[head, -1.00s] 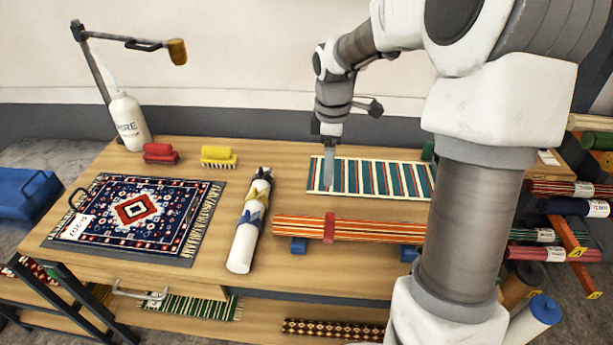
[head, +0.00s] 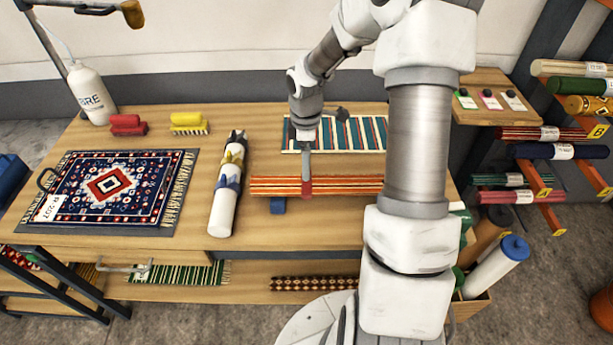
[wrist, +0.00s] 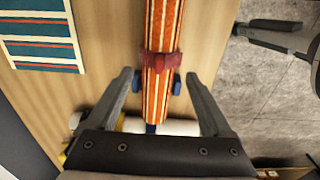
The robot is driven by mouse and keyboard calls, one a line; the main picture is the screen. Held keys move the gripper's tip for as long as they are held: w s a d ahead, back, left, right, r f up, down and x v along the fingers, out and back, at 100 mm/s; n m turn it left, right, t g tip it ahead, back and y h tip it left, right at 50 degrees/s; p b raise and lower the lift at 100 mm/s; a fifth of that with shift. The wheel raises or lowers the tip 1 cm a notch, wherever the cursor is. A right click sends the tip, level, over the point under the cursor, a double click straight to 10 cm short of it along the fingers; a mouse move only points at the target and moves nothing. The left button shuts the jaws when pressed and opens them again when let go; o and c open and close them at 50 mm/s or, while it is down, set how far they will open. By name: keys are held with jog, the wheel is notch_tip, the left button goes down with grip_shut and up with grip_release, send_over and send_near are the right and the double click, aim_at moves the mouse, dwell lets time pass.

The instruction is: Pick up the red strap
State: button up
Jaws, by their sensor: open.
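The red strap (head: 306,187) is wrapped around a rolled striped rug (head: 345,185) in orange, red and cream, which rests on blue supports (head: 278,205) on the table. In the wrist view the red strap (wrist: 162,60) crosses the striped roll (wrist: 164,25) near the picture's middle. My gripper (head: 306,172) points down just above the strap in the head view. In the wrist view my gripper (wrist: 160,80) is open, with one finger on each side of the roll and nothing held. Whether the fingers are level with the strap is unclear.
A flat striped rug (head: 350,134) lies behind the roll. A white roll with yellow and blue ties (head: 224,206) lies to the left, then a patterned rug (head: 110,190). Brushes (head: 188,122) and a white bottle (head: 92,95) stand at the back. Rolled rugs fill a rack at right.

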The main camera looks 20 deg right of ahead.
aim_at(306, 185)
notch_tip(306, 185, down, 5)
jog(key=shift+d+r, duration=0.1)
jog(key=shift+r, duration=0.1)
grip_shut()
dwell(0.4)
